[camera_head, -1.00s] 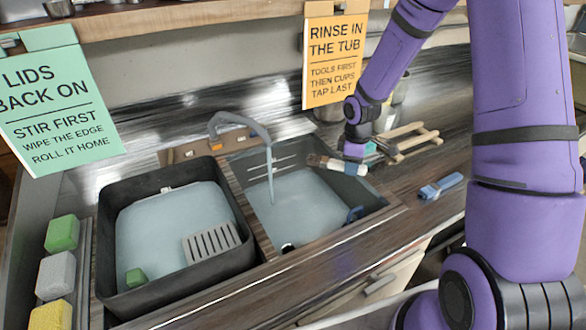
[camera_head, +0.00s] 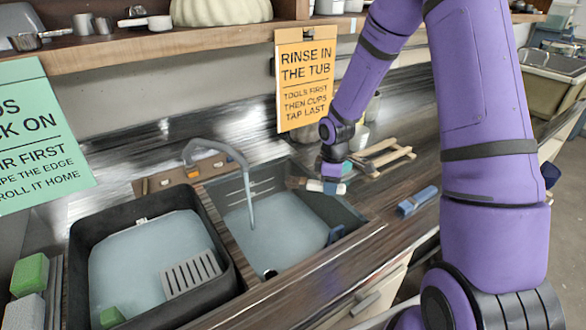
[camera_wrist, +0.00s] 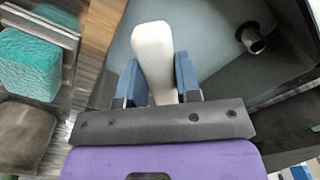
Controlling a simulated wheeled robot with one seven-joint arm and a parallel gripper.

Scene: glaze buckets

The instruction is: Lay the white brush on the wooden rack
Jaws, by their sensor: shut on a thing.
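The white brush (camera_head: 330,188) is in my gripper (camera_head: 333,176), above the back right corner of the right basin. In the wrist view, its white handle (camera_wrist: 154,55) sits between the two blue fingers of my gripper (camera_wrist: 159,82). A tan and dark end of the brush points left in the head view. The wooden rack (camera_head: 382,158) lies on the counter just right of and behind my gripper. Its slats look bare where I can see them.
The right basin (camera_head: 350,217) holds water under a tap (camera_head: 240,155). A dark tub (camera_head: 80,245) of water stands left of it. A blue object (camera_head: 417,201) lies on the counter to the right. A teal block (camera_wrist: 30,62) is beside the basin.

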